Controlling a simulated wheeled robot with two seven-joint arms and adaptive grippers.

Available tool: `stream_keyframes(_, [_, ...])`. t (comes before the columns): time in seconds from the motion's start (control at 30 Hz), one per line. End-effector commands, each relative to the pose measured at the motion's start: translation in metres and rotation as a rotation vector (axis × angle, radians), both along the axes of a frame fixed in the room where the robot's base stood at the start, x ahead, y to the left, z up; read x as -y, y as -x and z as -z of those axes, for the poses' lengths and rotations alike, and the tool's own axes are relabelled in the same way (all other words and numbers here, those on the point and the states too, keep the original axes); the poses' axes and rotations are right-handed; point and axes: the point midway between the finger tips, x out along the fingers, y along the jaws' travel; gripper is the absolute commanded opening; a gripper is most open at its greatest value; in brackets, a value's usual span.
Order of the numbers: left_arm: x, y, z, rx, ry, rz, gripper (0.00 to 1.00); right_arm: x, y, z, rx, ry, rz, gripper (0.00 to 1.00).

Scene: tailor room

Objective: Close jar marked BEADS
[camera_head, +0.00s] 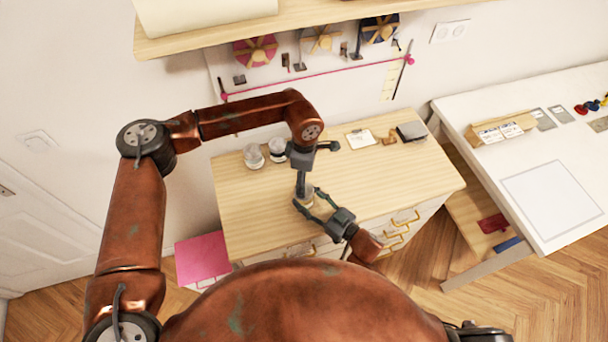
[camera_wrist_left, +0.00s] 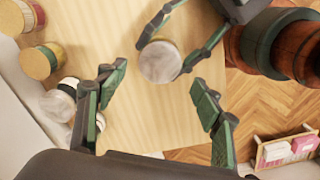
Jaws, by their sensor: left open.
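A small round jar (camera_wrist_left: 160,62) with a pale round top, seen from above in the left wrist view, stands on the wooden dresser top. It also shows in the head view (camera_head: 305,198), partly hidden by fingers. My right gripper (camera_head: 311,202) has a finger on each side of it and appears shut on it. My left gripper (camera_wrist_left: 157,80) is open and empty, with the jar's top beyond its fingertips. It also shows in the head view (camera_head: 316,168). I cannot read any label, and I see no loose lid clearly.
Two jars (camera_head: 254,156) (camera_head: 277,148) stand at the back left of the dresser (camera_head: 235,205). A clipboard (camera_head: 361,138) and a dark box (camera_head: 411,131) lie at the back right. A shelf (camera_head: 200,38) hangs above. The dresser top right of the grippers is clear.

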Motion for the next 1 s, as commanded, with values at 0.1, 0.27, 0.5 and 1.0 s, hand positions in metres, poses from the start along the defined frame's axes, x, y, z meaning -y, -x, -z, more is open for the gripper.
stream_keyframes(0.1, [0.000, 0.000, -0.007, 0.000, 0.000, -0.227, 0.61, 0.000, 0.000, 0.000, 0.000, 0.000, 0.000, 0.00])
stream_keyframes(0.27, [0.000, 0.000, -0.015, 0.001, -0.002, -0.528, 0.61, 0.000, 0.000, 0.000, 0.000, 0.000, 0.000, 0.00])
stream_keyframes(0.5, [-0.001, 0.000, -0.024, 0.002, -0.003, -0.831, 0.61, 0.000, 0.000, 0.000, 0.000, 0.000, 0.000, 0.00])
stream_keyframes(1.0, [-0.001, 0.000, -0.026, 0.002, -0.004, -0.911, 0.61, 0.000, 0.000, 0.000, 0.000, 0.000, 0.000, 0.00])
